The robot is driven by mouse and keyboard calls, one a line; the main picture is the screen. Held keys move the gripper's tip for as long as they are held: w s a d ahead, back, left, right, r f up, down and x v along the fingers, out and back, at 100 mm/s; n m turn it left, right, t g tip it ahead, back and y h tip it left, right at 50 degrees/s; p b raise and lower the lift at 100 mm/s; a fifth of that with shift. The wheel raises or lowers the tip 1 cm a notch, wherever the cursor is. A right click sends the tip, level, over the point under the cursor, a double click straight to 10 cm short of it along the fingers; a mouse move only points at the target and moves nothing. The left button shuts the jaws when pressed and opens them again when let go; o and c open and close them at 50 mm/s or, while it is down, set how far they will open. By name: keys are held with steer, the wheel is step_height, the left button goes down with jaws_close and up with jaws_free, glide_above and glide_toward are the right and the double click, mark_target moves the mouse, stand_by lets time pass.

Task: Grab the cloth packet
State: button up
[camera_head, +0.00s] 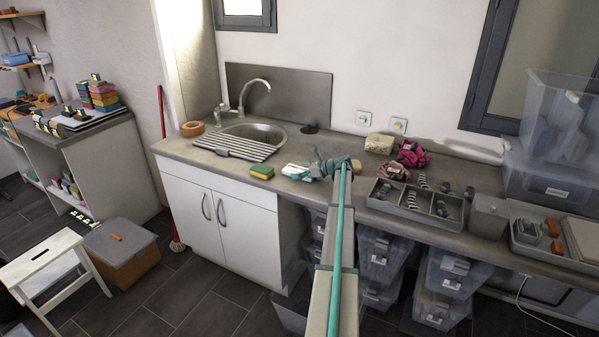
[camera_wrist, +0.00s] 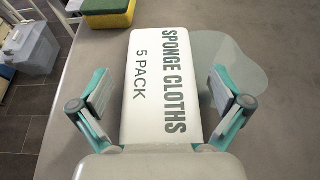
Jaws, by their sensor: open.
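The cloth packet (camera_wrist: 150,85) is a white block with the print "SPONGE CLOTHS 5 PACK". In the wrist view it lies on the grey counter between the two spread fingers of my gripper (camera_wrist: 160,108). The fingers stand apart from its long sides, and its near end is hidden behind my gripper's body. In the head view the packet (camera_head: 294,170) shows as a small white shape on the counter, left of my gripper (camera_head: 318,168). My gripper is open and low over the counter.
A yellow and green sponge (camera_head: 262,172) lies just beyond the packet. The sink (camera_head: 255,132) with its drying rack is behind to the left. A divided grey tray (camera_head: 415,205), a pink cloth (camera_head: 412,153) and a patterned box (camera_head: 379,143) stand to the right.

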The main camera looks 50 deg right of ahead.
steer(key=c, duration=1.2)
steer(key=shift+r, duration=0.15)
